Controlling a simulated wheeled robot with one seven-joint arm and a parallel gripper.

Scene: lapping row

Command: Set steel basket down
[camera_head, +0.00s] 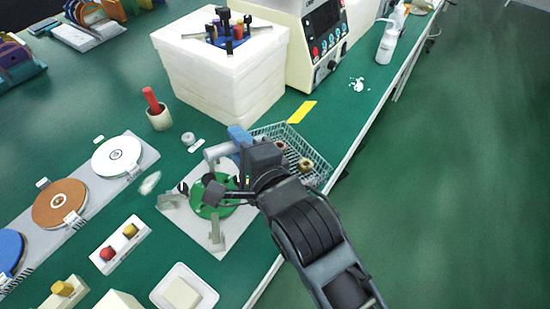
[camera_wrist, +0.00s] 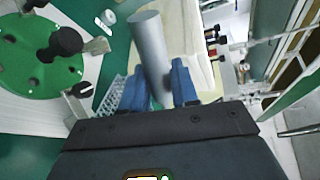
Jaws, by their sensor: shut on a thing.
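The steel basket (camera_head: 309,147) is a wire-mesh tray with a few brass-coloured rings in it, close to the bench's right edge in the head view. Part of its mesh (camera_wrist: 109,98) shows left of my fingers in the wrist view. My gripper (camera_head: 241,140) has blue fingers, shut around a thick grey bar (camera_head: 216,151), which appears to be the basket's handle. The bar also shows between the fingers in the wrist view (camera_wrist: 148,50). My gripper and wrist hide the basket's near left part. I cannot tell whether its underside touches the bench.
A green round plate on a pale base (camera_head: 178,211) lies left of my gripper. A white box (camera_head: 225,85) and a lapping machine (camera_head: 312,45) stand behind. A yellow strip (camera_head: 301,112) marks the green bench beyond the basket. A cup with a red handle (camera_head: 158,117) is further left.

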